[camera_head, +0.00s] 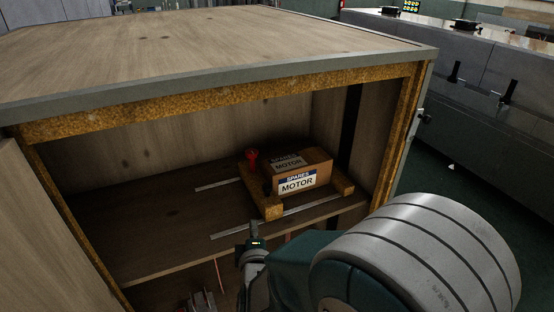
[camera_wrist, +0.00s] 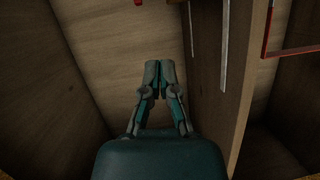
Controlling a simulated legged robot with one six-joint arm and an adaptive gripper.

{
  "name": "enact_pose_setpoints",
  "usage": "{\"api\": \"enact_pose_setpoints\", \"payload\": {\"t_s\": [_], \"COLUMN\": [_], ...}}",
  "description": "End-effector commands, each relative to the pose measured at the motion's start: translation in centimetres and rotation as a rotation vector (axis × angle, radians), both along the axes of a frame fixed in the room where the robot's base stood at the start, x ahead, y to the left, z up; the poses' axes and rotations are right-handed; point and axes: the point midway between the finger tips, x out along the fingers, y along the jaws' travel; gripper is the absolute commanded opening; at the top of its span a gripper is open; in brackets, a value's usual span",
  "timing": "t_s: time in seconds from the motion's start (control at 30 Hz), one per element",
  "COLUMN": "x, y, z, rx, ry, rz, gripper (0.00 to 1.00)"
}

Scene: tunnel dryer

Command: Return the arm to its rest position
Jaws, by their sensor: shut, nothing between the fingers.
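In the wrist view my gripper (camera_wrist: 159,72) is shut, its two fingertips together and nothing between them. Wooden panels surround it in that view, and it touches none that I can make out. In the head view my arm comes in from the lower right. The fingertips cannot be made out clearly there.
A cardboard box labelled SPARES MOTOR (camera_head: 312,174) sits on wooden blocks on the cabinet shelf (camera_head: 150,235). A red object (camera_head: 252,156) is beside it. Metal strips lie on the shelf. A grey machine (camera_head: 480,60) stands at the right. Green floor (camera_head: 450,170) lies between.

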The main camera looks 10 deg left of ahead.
Motion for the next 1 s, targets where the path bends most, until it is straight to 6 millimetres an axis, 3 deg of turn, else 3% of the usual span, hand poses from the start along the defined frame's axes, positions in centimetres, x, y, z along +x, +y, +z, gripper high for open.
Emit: {"api": "enact_pose_setpoints", "payload": {"t_s": [0.23, 0.53, 0.77, 1.0], "x": [0.9, -0.2, -3.9, -10.2], "y": [-2.1, -8.2, -14.2, -20.8], "z": [1.8, 5.4, 7.3, 8.6], "rx": [0.17, 0.543, 0.77, 0.981], "ry": [0.136, 0.491, 0.725, 0.894], "rz": [-0.007, -0.096, -0.281, -0.601], "gripper": [0.0, 0.0, 0.0, 0.0]}}
